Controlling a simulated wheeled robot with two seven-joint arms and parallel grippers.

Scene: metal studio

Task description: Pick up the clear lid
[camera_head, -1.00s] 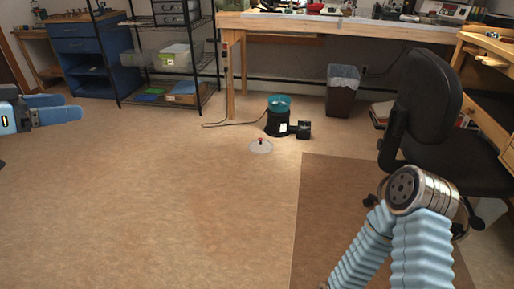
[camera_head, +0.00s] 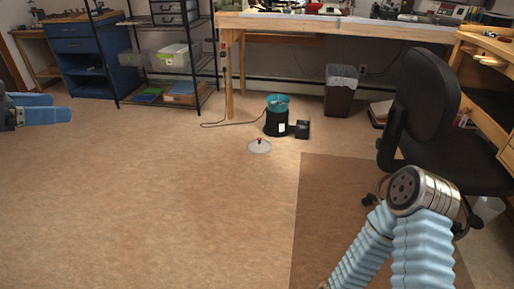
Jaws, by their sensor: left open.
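A workbench (camera_head: 300,24) stands behind the lid, with a dark trash bin (camera_head: 340,95) under it. A black office chair (camera_head: 425,110) stands at the right by a wooden desk. Wire shelves (camera_head: 165,60) and a blue cabinet (camera_head: 85,50) are at the back left. The floor in front of the lid is clear.

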